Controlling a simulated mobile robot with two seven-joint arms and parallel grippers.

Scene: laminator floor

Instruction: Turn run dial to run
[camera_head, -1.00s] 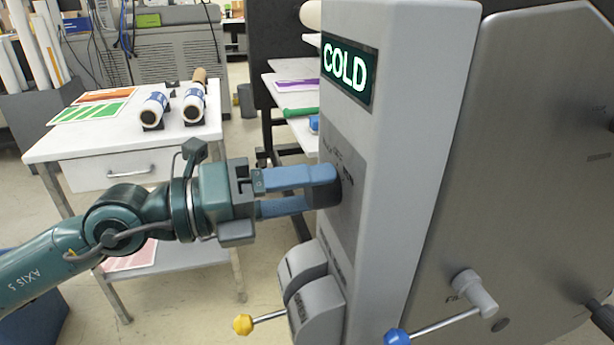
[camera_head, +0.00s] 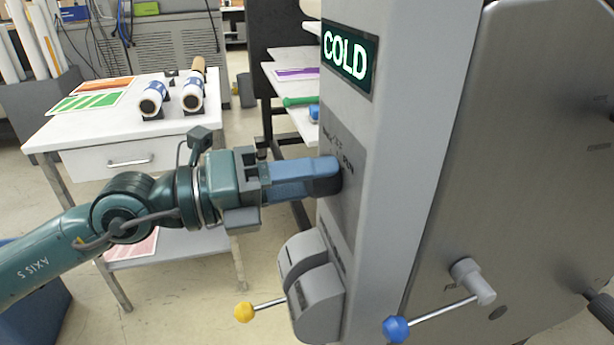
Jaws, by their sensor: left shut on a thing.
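The run dial (camera_head: 326,190) is a dark knob on a grey plate (camera_head: 348,150) on the side of the laminator column, below a display (camera_head: 348,60) that reads COLD in lit green letters. My left gripper (camera_head: 318,177) reaches in from the left and is shut on the dial. Its blue fingers cover most of the knob, so I cannot tell where the dial points. Part of the lettering on the plate shows, including what looks like RUN. My right gripper is not in view.
Below the dial is a rounded grey housing (camera_head: 318,300) with a yellow-knobbed lever (camera_head: 244,312). A blue-knobbed lever (camera_head: 396,328) sticks out at the lower right. A white table (camera_head: 90,140) with rolls (camera_head: 152,98) and printed sheets stands behind my arm.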

